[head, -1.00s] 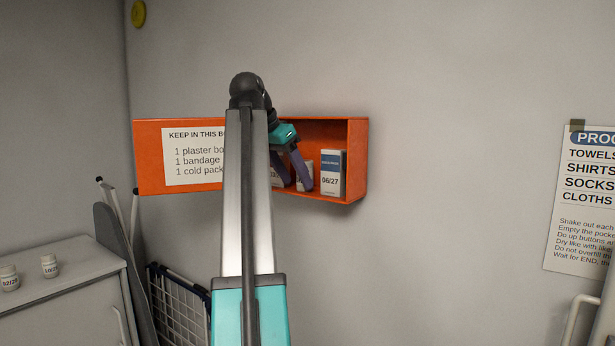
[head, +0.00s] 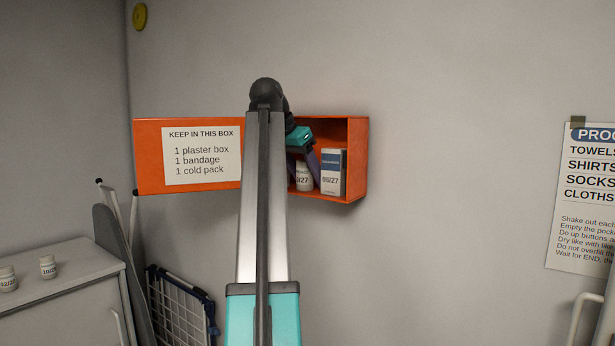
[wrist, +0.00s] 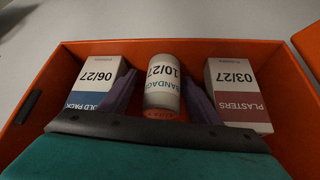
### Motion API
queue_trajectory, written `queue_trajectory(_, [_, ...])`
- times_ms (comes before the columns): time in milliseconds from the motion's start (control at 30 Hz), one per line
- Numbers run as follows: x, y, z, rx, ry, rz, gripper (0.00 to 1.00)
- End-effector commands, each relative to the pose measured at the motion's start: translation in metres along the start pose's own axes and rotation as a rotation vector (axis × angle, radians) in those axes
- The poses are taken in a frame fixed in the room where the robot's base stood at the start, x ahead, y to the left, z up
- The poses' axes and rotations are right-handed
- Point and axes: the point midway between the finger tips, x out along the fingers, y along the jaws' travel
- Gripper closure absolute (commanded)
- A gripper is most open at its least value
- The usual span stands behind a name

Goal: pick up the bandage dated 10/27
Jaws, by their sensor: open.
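The bandage dated 10/27 (wrist: 162,82) is a white cylinder standing in the orange wall box (wrist: 284,100). In the wrist view my gripper (wrist: 163,88) is open, with one purple finger on each side of the bandage; I cannot tell whether they touch it. In the head view my gripper (head: 305,160) reaches into the box (head: 357,160) from the front. The bandage (head: 304,178) shows there beside a finger, with part of its date hidden.
A cold pack box dated 06/27 (wrist: 95,84) and a plasters box dated 03/27 (wrist: 238,95) flank the bandage closely. The box's open door (head: 150,160) carries a contents list (head: 202,157). Small bottles (head: 48,267) stand on a cabinet (head: 70,290) at the left.

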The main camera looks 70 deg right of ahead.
Motion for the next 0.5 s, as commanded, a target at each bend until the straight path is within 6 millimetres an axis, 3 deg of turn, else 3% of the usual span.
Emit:
queue_trajectory(167, [0.0000, 0.0000, 0.0000, 0.000, 0.000, 0.000, 0.43])
queue_trajectory(433, [0.0000, 0.0001, 0.0001, 0.000, 0.000, 0.000, 0.85])
queue_trajectory(500, [0.0000, 0.0001, 0.0000, 0.000, 0.000, 0.000, 0.86])
